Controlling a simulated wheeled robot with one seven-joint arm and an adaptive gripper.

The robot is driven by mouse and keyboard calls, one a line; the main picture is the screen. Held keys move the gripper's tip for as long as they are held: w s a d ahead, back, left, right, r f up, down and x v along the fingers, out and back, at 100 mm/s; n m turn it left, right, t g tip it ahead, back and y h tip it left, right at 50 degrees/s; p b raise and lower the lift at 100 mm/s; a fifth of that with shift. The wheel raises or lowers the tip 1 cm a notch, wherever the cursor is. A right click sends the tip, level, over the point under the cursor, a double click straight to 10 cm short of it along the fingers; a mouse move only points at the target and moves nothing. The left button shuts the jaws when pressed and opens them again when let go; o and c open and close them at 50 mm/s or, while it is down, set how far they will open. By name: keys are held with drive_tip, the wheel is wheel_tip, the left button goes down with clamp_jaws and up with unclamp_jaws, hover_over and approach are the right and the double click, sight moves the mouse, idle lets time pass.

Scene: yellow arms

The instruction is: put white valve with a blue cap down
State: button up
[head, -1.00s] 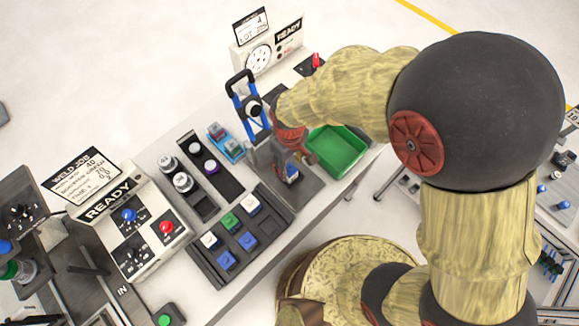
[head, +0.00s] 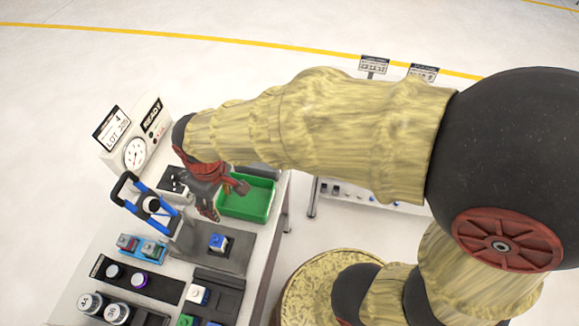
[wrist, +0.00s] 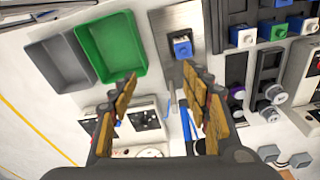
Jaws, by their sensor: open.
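The white valve with a blue cap (head: 218,243) stands on the grey metal plate (head: 238,262) of the press, clear of my fingers. It also shows in the wrist view (wrist: 182,46), blue cap uppermost, near the top of the plate. My gripper (head: 226,200) is in the air above and beyond the valve, near the green bin. In the wrist view my gripper (wrist: 160,92) has its two fingers wide apart with nothing between them. The valve's underside is hidden.
The press with a blue-framed handle (head: 150,203) stands left of the valve. A green bin (head: 262,203) and a grey bin (wrist: 45,55) lie nearby. The gauge box (head: 133,150) stands at the back. A dark rack (head: 222,285) holds other valves at the front.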

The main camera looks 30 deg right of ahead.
drive_tip(key=s+d+r+m+t, duration=0.2)
drive_tip(key=s+d+r+m, duration=0.1)
drive_tip(key=d+r, duration=0.4)
drive_tip(key=s+d+r+m+t, duration=0.2)
drive_tip(key=s+d+r+m, duration=0.2)
drive_tip(key=d, duration=0.6)
wheel_tip(320, 180, up, 4)
drive_tip(key=shift+s+f+m+t+h, duration=0.1)
drive_tip(key=shift+s+m+t+h, duration=0.2)
drive_tip(key=shift+s, duration=0.7)
drive_tip(key=shift+d, duration=0.1)
